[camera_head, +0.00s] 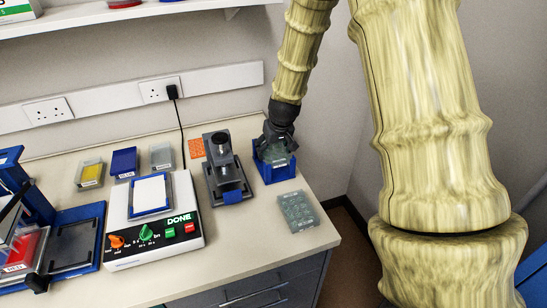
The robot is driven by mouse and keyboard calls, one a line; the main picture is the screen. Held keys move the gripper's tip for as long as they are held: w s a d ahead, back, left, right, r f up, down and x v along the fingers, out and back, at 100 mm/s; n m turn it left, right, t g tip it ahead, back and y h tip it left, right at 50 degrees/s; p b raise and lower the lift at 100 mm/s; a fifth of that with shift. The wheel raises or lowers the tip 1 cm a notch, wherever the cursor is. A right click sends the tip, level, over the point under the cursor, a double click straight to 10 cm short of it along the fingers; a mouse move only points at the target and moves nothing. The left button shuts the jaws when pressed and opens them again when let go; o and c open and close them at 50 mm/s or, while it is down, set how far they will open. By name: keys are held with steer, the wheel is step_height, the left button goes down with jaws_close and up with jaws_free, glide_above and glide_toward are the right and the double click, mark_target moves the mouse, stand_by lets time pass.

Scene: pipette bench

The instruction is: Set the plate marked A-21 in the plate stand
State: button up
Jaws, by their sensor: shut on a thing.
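My gripper (276,146) is at the back right of the bench, pointing down and shut on a clear plate (280,160) with a small pale label. The plate is at a blue stand (271,178), inside or just above its opening; I cannot tell whether it rests on the stand's floor. The gripper hides much of the plate and the stand's back. A second clear plate (298,211) with a small label lies on the bench near the front right edge. Both labels are too small to read, so I cannot tell which plate is A-21.
A grey device with a dark cylinder (217,147) stands just left of the stand. A white instrument (152,238) with knobs and "DONE" on it carries a white-topped plate. Several small boxes (124,162) line the back. Bare bench (250,232) lies in front of the stand.

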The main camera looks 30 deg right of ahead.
steer(key=shift+f+p, duration=0.5)
steer(key=shift+f, duration=1.65)
steer(key=shift+f, duration=0.15)
steer(key=o, duration=1.1)
steer(key=shift+s+r, duration=0.1)
steer(key=shift+r, duration=0.4)
steer(key=b+v, duration=0.2)
steer(key=v, duration=0.9)
steer(key=shift+s+a+r, duration=0.1)
steer(key=shift+s+r, duration=0.05)
steer(key=shift+s, duration=0.1)
